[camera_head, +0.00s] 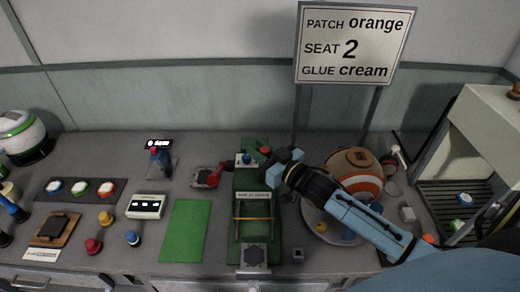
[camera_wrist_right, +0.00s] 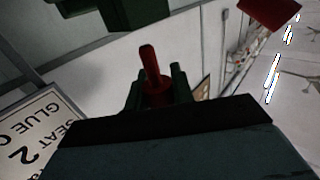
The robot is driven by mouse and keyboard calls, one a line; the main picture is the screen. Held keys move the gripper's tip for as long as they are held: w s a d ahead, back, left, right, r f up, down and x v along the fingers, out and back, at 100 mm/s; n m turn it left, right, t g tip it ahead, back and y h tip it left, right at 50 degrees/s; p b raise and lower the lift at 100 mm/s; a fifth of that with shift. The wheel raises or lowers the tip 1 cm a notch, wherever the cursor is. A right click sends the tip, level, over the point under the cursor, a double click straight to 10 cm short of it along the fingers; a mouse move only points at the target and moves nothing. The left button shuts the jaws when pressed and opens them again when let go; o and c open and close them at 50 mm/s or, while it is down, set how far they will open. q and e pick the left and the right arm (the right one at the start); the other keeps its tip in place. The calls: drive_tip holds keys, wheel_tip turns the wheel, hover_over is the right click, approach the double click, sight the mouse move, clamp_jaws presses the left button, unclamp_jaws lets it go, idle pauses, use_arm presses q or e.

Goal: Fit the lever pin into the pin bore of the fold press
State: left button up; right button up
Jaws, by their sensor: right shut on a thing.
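The green fold press (camera_head: 272,235) stands in the middle of the bench in the head view, with a small label and a yellow bar across it. My right gripper (camera_head: 270,160) is over its back end. In the right wrist view the right gripper (camera_wrist_right: 155,92) is shut on the red lever pin (camera_wrist_right: 150,65), which sticks out beyond the fingertips. A red-orange end of the pin (camera_head: 265,150) shows in the head view. Part of the green press (camera_wrist_right: 135,12) appears apart from the pin in the wrist view. The pin bore cannot be made out. My left gripper is not in view.
A sign (camera_head: 352,45) on two posts stands behind. A red tool (camera_head: 208,177) and a green mat (camera_head: 183,230) lie left of the press. A machine (camera_head: 478,150) stands at right.

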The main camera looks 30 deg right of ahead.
drive_tip(key=shift+f+b, duration=1.55)
drive_tip(key=shift+f, duration=0.75)
drive_tip(key=o, duration=1.1)
drive_tip(key=shift+s, duration=0.1)
drive_tip(key=b+v, duration=0.1)
drive_tip(key=v, duration=1.2)
drive_tip(key=shift+s+d, duration=0.1)
